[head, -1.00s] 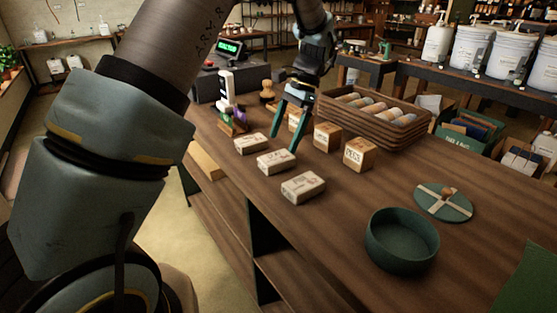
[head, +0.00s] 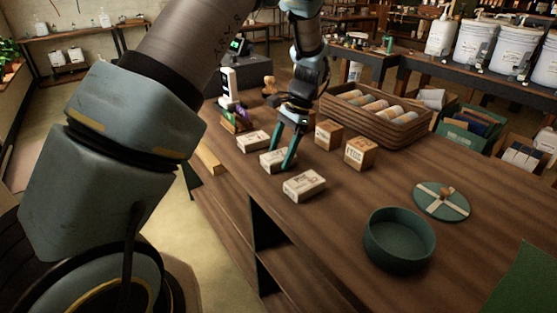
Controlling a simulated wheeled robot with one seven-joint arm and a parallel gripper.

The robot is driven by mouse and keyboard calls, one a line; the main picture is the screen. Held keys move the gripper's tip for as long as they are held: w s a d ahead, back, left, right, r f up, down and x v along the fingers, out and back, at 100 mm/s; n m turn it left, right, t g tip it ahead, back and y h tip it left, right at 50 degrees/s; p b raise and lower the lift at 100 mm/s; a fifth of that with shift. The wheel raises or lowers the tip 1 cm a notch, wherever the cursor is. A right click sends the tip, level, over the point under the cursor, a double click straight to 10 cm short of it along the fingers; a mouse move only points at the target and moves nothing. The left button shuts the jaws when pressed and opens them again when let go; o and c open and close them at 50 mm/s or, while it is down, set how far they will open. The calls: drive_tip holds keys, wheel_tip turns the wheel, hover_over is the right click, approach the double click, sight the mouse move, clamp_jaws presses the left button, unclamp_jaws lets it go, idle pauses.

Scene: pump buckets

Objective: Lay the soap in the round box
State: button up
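Three wrapped soap bars lie in a row on the wooden counter: a far one (head: 253,141), a middle one (head: 271,160) and a near one (head: 304,186). My gripper (head: 282,158) points down at the middle bar, its two teal fingers apart, one on each side of the bar in the picture. I cannot tell whether the fingers touch it. The round box (head: 400,240) is dark green, open and looks empty, at the right front of the counter. Its round lid (head: 441,202) with a pale cross band and a knob lies behind it.
Two cardboard cubes (head: 360,153) (head: 328,134) stand right of the gripper. A wicker basket (head: 385,131) of rolled goods is behind them. The counter between the near bar and the round box is clear.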

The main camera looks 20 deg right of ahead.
drive_tip(key=shift+r, duration=0.1)
clamp_jaws()
idle(0.3)
